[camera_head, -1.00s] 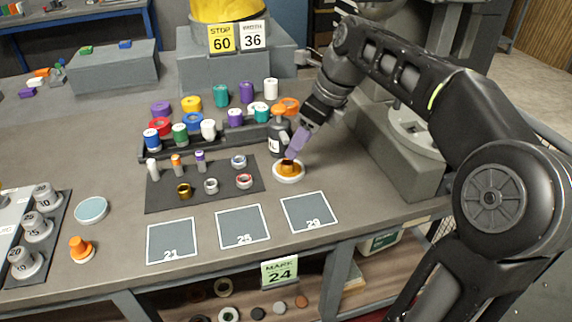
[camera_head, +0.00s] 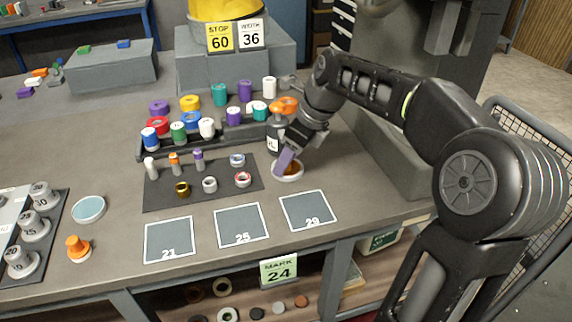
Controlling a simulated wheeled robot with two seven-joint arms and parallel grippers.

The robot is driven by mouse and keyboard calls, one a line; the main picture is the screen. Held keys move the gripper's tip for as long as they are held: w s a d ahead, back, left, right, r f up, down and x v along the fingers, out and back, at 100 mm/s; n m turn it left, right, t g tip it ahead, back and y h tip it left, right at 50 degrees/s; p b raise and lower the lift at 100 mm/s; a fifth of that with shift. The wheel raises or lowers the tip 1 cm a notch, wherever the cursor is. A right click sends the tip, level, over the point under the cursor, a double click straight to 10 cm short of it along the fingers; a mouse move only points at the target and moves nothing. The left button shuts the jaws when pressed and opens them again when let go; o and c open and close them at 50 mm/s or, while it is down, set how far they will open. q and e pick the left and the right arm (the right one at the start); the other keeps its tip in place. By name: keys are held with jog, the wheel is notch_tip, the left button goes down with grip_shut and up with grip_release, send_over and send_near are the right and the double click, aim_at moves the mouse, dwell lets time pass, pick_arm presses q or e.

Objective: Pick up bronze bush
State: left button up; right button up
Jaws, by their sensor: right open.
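A gold-coloured ring (camera_head: 182,189) lies at the left front of the dark mat. My left gripper is not in view.
The dark mat (camera_head: 160,200) holds several small rings and pegs. Behind it a rack (camera_head: 150,155) carries coloured rolls, and a dark bottle (camera_head: 276,132) stands close to my right gripper. Numbered squares, including 29 (camera_head: 307,210), lie bare in front.

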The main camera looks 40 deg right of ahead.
jog(key=shift+c, duration=0.4)
grip_shut()
dwell(0.5)
